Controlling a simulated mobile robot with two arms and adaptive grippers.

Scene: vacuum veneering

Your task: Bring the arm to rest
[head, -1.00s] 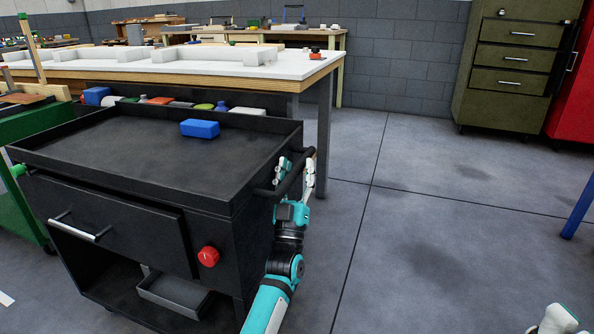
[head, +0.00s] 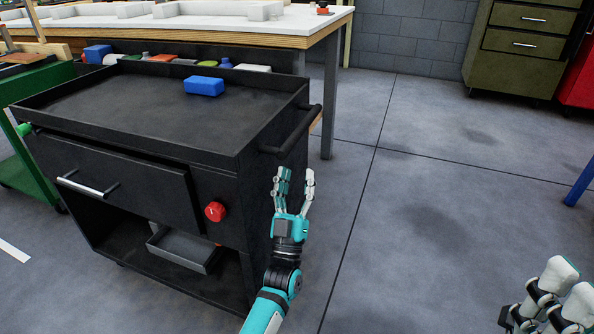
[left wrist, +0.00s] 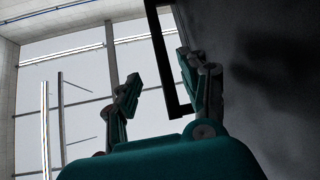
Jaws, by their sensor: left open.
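My left gripper (head: 294,184) is open and empty in the head view, just right of the black cart (head: 225,149) and below its side handle (head: 291,134). Its two fingers point up and stand apart. In the left wrist view the open fingers (left wrist: 160,95) show with the black handle frame (left wrist: 163,60) beyond them and the cart's dark side at the right. My right gripper (head: 545,300) is partly in view at the bottom right corner, cut off by the edge; how its fingers stand is unclear.
A blue block (head: 204,86) lies on the cart's top tray. A red knob (head: 215,211) sticks out of the cart's front. A white-topped workbench (head: 290,22) stands behind. The grey floor (head: 420,200) right of the cart is clear. A blue leg (head: 580,185) stands at the right edge.

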